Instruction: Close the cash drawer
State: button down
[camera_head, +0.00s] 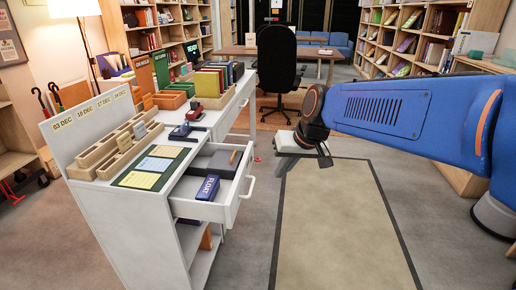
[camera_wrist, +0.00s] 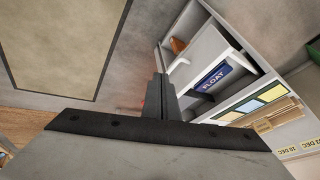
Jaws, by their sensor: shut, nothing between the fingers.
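The white cash drawer (camera_head: 227,207) is pulled out from the side of the white desk unit (camera_head: 129,221) in the head view. It has a bar handle on its front. Inside lie a blue box marked FLOAT (camera_head: 208,188) and a dark tray part. In the wrist view the open drawer (camera_wrist: 189,70) and the FLOAT box (camera_wrist: 214,79) show right of the fingers. My gripper (camera_wrist: 159,82) is shut and empty, close to the drawer front; I cannot tell whether it touches. In the head view my gripper (camera_head: 287,143) is right of the drawer, partly hidden by my arm.
A black office chair (camera_head: 277,60) stands behind. A beige floor mat (camera_head: 341,225) lies right of the drawer, with clear floor around it.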

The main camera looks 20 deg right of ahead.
jog(key=w+d+m+t, duration=0.1)
jog(key=w+d, duration=0.4)
jog(key=w, duration=0.5)
jog(key=w+d+m+t, duration=0.15)
jog(key=w+d, duration=0.25)
jog(key=w, duration=0.7)
jog(key=w+a+f, duration=0.5)
jog(key=w+f, duration=0.2)
jog(key=f, duration=0.1)
jog(key=shift+w+a+f+g+y, duration=0.2)
jog(key=shift+f+g+y, duration=0.05)
jog(key=shift+g+y, duration=0.15)
jog(key=shift+a+m, duration=0.1)
jog(key=shift+m, duration=0.15)
send_near(216, 149)
jog(key=x, duration=0.4)
jog(key=shift+w+f, duration=0.25)
